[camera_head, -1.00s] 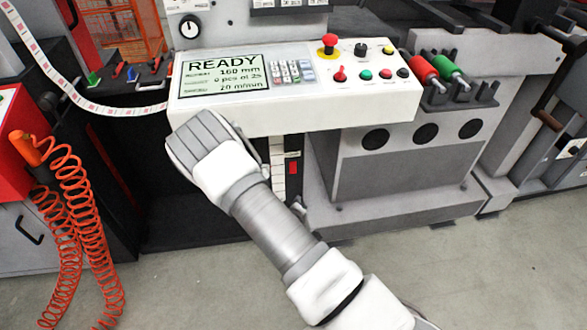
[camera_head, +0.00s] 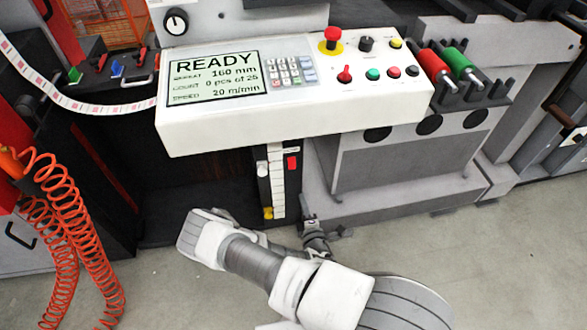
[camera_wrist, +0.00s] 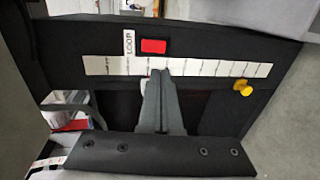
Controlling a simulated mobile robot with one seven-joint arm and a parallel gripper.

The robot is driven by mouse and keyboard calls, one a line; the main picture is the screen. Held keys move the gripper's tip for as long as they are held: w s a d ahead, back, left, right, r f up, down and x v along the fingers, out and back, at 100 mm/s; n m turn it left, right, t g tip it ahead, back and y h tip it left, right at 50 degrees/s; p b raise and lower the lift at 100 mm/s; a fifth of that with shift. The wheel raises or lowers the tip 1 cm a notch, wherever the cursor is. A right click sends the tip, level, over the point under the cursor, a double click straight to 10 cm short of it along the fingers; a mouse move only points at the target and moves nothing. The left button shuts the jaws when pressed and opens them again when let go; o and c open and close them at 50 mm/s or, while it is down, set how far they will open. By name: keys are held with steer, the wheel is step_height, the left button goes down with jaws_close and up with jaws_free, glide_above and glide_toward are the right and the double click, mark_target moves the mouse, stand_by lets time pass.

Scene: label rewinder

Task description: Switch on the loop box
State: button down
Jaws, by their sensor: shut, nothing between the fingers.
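The loop box is a dark upright panel below the console, with a red switch (camera_head: 292,163) and a pale graduated strip (camera_head: 278,180). The wrist view shows the same red switch (camera_wrist: 153,46) beside a white LOOP label (camera_wrist: 129,43), above the strip (camera_wrist: 205,68) as pictured. My gripper (camera_wrist: 161,74) is shut and empty; its fingertips overlap the strip's edge in the picture, just below the switch and apart from it. Contact with the panel cannot be told. The switch's on or off position is unclear.
The white console (camera_head: 300,115) overhangs the loop box, its display reading READY. A yellow knob (camera_wrist: 242,87) sits near the strip's end. Orange coiled hoses (camera_head: 75,235) hang at the left. A grey machine base (camera_head: 400,180) stands at the right; floor is clear in front.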

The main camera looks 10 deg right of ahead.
mark_target(293, 167)
stand_by(0.3)
steer(key=w+b, duration=0.1)
steer(key=w, duration=0.3)
steer(key=w+f+b, duration=0.1)
steer(key=w, duration=0.4)
steer(key=w+f+b, duration=0.1)
steer(key=w+b, duration=0.1)
steer(key=w, duration=0.2)
steer(key=shift+w+f, duration=0.1)
steer(key=shift+w, duration=0.3)
steer(key=shift+w+f+b, duration=0.15)
steer(key=shift+b, duration=0.25)
